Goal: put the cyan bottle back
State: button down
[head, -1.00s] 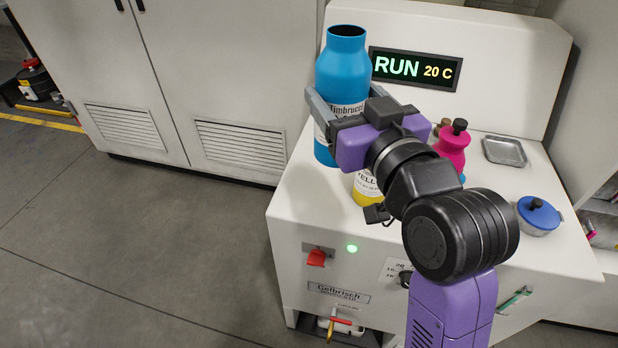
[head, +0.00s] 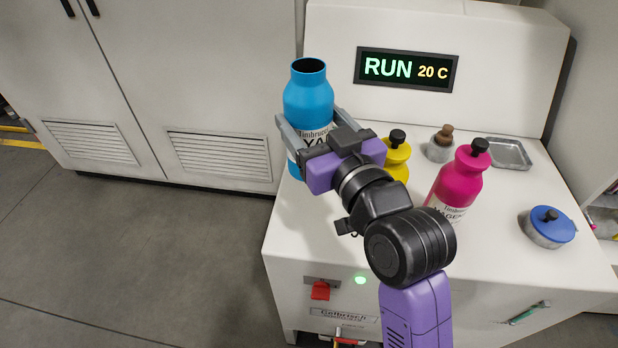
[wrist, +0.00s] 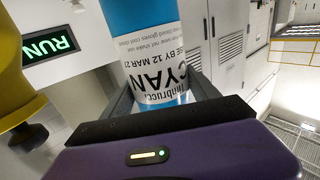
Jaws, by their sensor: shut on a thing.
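The cyan bottle (head: 309,97) is blue with a white label, and its top is open with no cap on. My gripper (head: 306,135) is shut on it around the label, at the left edge of the white machine's top. The bottle is upright or nearly so; its base is mostly hidden, so I cannot tell whether it touches the surface. The wrist view shows the label reading CYAN (wrist: 165,75) between the fingers.
On the machine top (head: 500,215), a yellow bottle (head: 397,160) stands just right of my gripper, and a magenta bottle (head: 458,182) farther right. Behind are a small grey container with a brown top (head: 441,144) and a metal tray (head: 508,153). A blue-lidded pot (head: 547,228) is at right.

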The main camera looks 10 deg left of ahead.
notch_tip(320, 180, down, 13)
dwell(0.5)
jog(key=shift+f, duration=0.15)
jog(key=shift+f+b, duration=0.15)
jog(key=shift+b, duration=0.3)
jog(key=shift+c, duration=1)
grip_release()
jog(key=shift+s+d, duration=0.1)
jog(key=b+v, duration=0.2)
jog(key=v, duration=0.9)
jog(key=shift+s+d, duration=0.2)
jog(key=shift+s, duration=0.15)
